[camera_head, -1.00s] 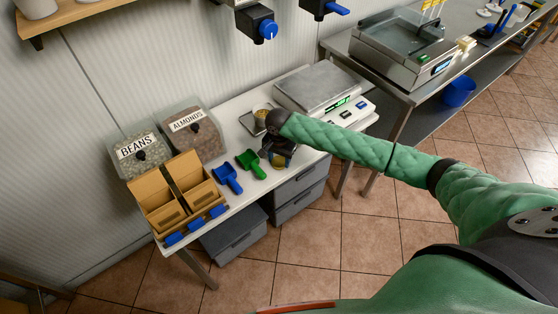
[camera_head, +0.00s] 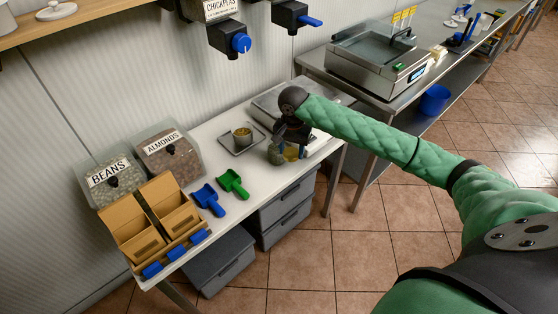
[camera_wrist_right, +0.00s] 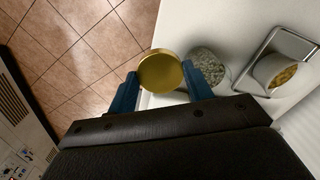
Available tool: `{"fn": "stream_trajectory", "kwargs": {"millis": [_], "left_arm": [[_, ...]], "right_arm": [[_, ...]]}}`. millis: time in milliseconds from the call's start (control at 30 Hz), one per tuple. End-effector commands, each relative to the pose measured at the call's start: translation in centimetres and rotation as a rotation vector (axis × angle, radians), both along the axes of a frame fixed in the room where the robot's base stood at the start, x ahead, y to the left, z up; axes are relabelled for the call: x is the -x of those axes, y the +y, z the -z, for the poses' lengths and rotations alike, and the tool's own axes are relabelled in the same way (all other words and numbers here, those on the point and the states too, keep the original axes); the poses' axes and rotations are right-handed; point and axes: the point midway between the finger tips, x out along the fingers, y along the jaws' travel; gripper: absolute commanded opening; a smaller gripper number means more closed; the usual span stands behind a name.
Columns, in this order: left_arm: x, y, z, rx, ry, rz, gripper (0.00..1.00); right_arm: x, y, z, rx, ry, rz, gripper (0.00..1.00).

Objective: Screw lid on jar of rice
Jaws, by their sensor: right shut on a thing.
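My right gripper (camera_head: 292,152) is shut on a round gold lid (camera_wrist_right: 161,72), held by its edges between the two blue fingers in the right wrist view. The lid is seen nearly face-on there, over the table's front edge and floor. The glass jar of rice (camera_wrist_right: 207,66), open and filled with pale grains, stands on the white table beside the lid, apart from it in that picture. In the head view the jar (camera_head: 276,155) shows just left of the gripper, partly hidden by it. My left gripper is not in view.
A metal tray (camera_head: 229,149) holding a cup (camera_head: 242,138) of yellowish food stands behind the jar. A scale (camera_head: 268,101) is partly hidden behind my right arm.

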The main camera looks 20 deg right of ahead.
Motion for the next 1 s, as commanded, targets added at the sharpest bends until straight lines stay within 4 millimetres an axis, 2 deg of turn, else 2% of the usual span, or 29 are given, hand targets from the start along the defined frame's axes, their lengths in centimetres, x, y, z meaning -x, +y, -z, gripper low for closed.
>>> {"fn": "stream_trajectory", "kwargs": {"millis": [200, 633, 767, 1000], "left_arm": [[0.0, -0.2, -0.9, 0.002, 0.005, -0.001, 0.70], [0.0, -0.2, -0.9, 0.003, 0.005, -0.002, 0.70], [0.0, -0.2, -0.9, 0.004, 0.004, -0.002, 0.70], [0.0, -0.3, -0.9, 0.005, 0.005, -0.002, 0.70]], "right_arm": [[0.1, -1.0, -0.6, 0.000, 0.000, -0.001, 0.29], [0.2, -0.7, -0.7, -0.001, 0.001, -0.017, 0.29], [1.2, 1.5, -1.2, -0.002, -0.001, -0.153, 0.29], [4.5, 7.5, -2.6, -0.001, -0.001, -0.566, 0.29]]}}
